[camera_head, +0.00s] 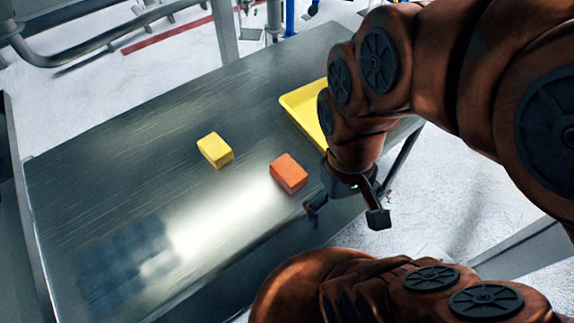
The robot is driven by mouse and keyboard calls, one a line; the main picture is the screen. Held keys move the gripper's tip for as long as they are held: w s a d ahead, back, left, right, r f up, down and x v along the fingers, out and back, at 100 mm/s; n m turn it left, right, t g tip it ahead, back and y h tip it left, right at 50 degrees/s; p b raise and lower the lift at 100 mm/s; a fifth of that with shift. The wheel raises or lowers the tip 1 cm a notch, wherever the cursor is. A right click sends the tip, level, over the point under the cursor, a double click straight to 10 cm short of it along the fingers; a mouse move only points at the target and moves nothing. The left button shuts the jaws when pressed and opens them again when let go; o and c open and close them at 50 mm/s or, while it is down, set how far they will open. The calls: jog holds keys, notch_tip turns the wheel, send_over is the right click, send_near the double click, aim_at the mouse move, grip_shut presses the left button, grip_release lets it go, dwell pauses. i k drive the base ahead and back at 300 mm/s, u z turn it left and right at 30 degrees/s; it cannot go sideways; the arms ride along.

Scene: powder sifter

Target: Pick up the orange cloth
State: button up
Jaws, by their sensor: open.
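The orange cloth (288,173) looks like a small block and lies on the metal table (110,160) near its front right edge. My gripper (345,215) is open and empty, with its two dark fingers spread apart. In the picture it is to the right of and below the orange cloth, apart from it. Its height over the table is hard to tell. The orange cloth is in full view.
A yellow block (215,150) lies on the table to the left of the orange cloth. A yellow tray (305,101) sits behind it, partly hidden by my arm. The table's left part is clear. A grey post (224,30) stands behind the table.

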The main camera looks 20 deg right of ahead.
aim_at(288, 173)
jog(key=z, duration=0.8)
jog(key=k, duration=1.35)
jog(key=u, duration=1.45)
jog(key=i, duration=0.5)
jog(key=u, duration=0.05)
